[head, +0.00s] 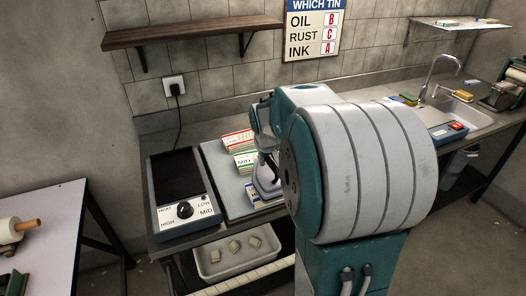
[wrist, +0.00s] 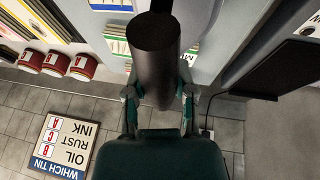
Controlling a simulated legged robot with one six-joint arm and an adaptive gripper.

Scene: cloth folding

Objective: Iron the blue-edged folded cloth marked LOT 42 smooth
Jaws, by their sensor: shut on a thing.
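The blue-edged folded cloth (head: 253,201) lies at the near end of the grey board (head: 213,168), mostly hidden by the iron and my arm; I cannot read its marking. A blue-edged strip (wrist: 110,4) also shows at the wrist view's top edge. My gripper (wrist: 158,92) is shut on the dark, round handle (wrist: 155,50) of the iron (head: 266,180). The iron's pale body is over or beside the blue-edged cloth; I cannot tell whether it touches. Behind lie a green-edged cloth marked MID (head: 245,161) and a red-edged cloth (head: 238,142).
A heat unit (head: 178,222) with a dial marked LOW, MID and HIGH stands left of the board. A pale tray (head: 222,270) holding small blocks is below the counter. A shelf (head: 190,34) and a sign (head: 313,30) are on the wall. The sink (head: 462,112) is right.

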